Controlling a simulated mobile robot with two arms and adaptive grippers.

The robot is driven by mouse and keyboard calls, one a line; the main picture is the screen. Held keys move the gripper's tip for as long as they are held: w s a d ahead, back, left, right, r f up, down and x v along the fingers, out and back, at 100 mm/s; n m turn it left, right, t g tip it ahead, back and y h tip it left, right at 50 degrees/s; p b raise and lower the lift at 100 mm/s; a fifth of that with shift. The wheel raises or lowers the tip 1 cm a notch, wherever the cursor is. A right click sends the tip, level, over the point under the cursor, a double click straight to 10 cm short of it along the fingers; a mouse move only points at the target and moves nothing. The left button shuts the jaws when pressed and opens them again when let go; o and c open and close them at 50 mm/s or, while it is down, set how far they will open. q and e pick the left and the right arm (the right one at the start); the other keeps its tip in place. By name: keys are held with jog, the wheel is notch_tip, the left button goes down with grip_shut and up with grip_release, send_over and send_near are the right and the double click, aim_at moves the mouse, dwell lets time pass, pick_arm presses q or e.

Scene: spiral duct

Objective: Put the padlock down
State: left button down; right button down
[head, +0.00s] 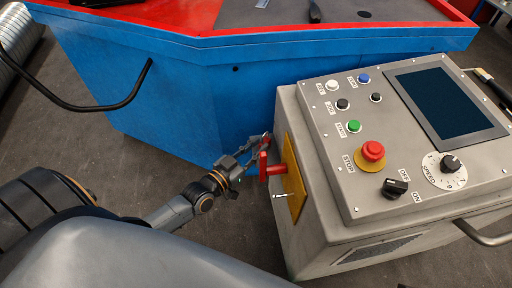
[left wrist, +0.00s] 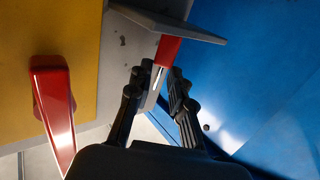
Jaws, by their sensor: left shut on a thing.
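The padlock shows in the left wrist view as a small red body (left wrist: 168,50) with a pale metal strip, at the tips of my left gripper (left wrist: 158,80). In the head view my left gripper (head: 243,159) is beside the left side of the grey control box, and the fingers hide most of the padlock. The gripper is shut on the padlock. A red switch handle (head: 267,168) stands out from a yellow plate (head: 293,183) on that side; handle (left wrist: 52,105) and plate (left wrist: 45,35) also fill the left of the wrist view. My right gripper is not in view.
The grey control box (head: 345,215) carries buttons, a red stop knob (head: 372,152) and a dark screen (head: 445,100). A blue cabinet (head: 160,95) with a red-edged top stands behind, with a black bar handle (head: 110,107). Bare floor lies between them and my arm.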

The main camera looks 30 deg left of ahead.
pick_arm(q)
jog(key=c, duration=1.2)
grip_release()
jog(key=shift+f, duration=0.1)
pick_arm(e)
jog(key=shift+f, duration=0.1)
pick_arm(q)
jog(key=f+p+v, duration=0.1)
jog(key=p+v, duration=0.1)
jog(key=v, duration=1)
jog(key=s+d+f+g+y, duration=0.1)
jog(key=d+f+g, duration=0.4)
jog(key=d+g, duration=0.2)
jog(key=s+a+n+g+y, duration=0.1)
jog(key=s+g+y, duration=0.2)
jog(key=s+g, duration=0.3)
jog(key=shift+s+a, duration=0.35)
jog(key=shift+s, duration=0.8)
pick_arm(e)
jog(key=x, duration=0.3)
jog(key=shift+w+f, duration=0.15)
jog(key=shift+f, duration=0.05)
